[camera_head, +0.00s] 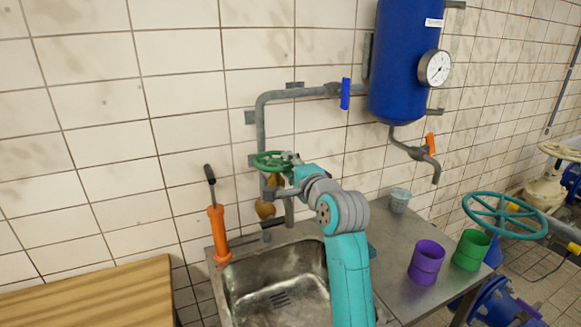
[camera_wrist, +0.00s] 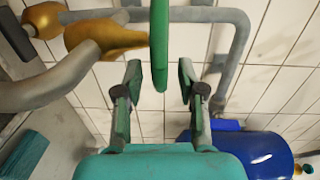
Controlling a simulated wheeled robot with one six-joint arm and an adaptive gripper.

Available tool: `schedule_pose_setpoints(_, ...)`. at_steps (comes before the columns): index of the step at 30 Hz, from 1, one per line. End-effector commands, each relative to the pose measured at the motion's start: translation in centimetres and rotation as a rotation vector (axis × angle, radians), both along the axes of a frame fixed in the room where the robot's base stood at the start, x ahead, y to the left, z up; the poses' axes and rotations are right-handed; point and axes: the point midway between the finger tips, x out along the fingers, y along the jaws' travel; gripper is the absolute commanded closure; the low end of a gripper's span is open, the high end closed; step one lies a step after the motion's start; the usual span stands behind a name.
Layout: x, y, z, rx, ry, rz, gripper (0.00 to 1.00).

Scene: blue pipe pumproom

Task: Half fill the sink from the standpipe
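The steel sink (camera_head: 248,283) is at the bottom centre of the head view, with its drain slots visible and no water seen in it. The grey standpipe (camera_head: 262,125) runs down the tiled wall behind it. The standpipe's green handwheel (camera_head: 266,160) sits above brass fittings (camera_head: 265,209). In the wrist view, the wheel's green rim (camera_wrist: 160,45) is edge-on between the two fingers of my gripper (camera_wrist: 159,72). The fingers are open, with a gap on each side of the rim. In the head view my arm partly hides the sink and pipe.
An orange-handled tool (camera_head: 217,233) stands at the sink's left edge. Purple (camera_head: 426,262) and green (camera_head: 471,250) cups and a small grey bucket (camera_head: 399,200) stand on the right counter. A blue tank (camera_head: 400,65) hangs above. A wooden top (camera_head: 95,295) is at left.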

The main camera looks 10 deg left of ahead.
Motion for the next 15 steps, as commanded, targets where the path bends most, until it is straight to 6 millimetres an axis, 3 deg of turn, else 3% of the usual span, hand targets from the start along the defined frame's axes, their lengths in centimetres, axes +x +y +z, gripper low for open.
schedule_pose_setpoints(2, -0.01, 0.00, -0.01, 0.000, 0.000, 0.000, 0.65)
schedule_pose_setpoints(6, -0.02, 0.00, -0.01, 0.000, 0.000, 0.000, 1.00)
schedule_pose_setpoints(15, 0.03, -0.05, -0.03, 0.001, 0.001, 0.010, 1.00)
